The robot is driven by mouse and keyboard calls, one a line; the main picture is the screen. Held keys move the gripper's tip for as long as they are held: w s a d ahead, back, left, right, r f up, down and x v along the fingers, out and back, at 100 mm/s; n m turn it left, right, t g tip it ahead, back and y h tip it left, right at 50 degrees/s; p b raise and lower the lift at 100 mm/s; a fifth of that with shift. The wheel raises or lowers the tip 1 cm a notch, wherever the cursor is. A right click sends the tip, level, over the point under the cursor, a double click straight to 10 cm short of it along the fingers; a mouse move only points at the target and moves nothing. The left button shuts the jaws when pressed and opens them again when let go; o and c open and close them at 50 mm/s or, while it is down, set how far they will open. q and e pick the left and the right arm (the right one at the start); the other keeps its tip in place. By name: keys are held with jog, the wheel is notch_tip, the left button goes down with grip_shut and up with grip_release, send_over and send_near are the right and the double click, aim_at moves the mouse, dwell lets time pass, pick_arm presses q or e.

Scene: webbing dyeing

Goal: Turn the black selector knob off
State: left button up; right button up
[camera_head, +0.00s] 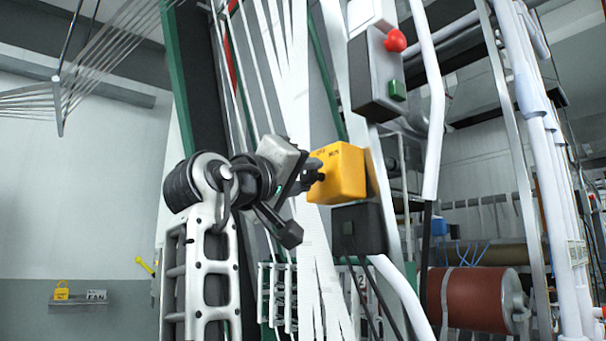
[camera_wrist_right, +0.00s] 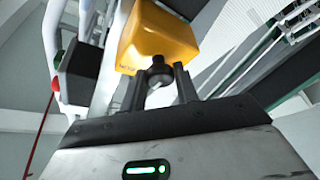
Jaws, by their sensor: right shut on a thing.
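The black selector knob (camera_wrist_right: 157,73) sticks out from the face of a yellow box (camera_head: 343,173), which also shows at the top of the right wrist view (camera_wrist_right: 160,38). My right gripper (camera_head: 314,176) reaches the box from the left and is shut on the knob. In the right wrist view its two dark fingers (camera_wrist_right: 160,84) stand on either side of the knob. The knob is mostly hidden by the fingers in the head view, and its setting cannot be read. My left gripper is not in view.
A grey control box with a red button (camera_head: 395,41) and a green button (camera_head: 397,90) sits above the yellow box. A dark box (camera_head: 357,228) with cables is just below. White webbing strips (camera_head: 297,105) run behind my gripper. A reddish-brown roll (camera_head: 478,299) is at the lower right.

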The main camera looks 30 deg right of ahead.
jog(key=shift+f, duration=0.1)
jog(key=o, duration=1)
jog(key=shift+c, duration=0.2)
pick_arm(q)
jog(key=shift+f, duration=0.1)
pick_arm(e)
jog(key=shift+s+a, duration=0.1)
jog(key=shift+a, duration=0.15)
pick_arm(q)
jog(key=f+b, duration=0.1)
jog(key=b, duration=0.3)
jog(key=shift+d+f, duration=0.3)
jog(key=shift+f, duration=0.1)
pick_arm(e)
jog(key=v, duration=1.5)
jog(key=shift+a, duration=0.2)
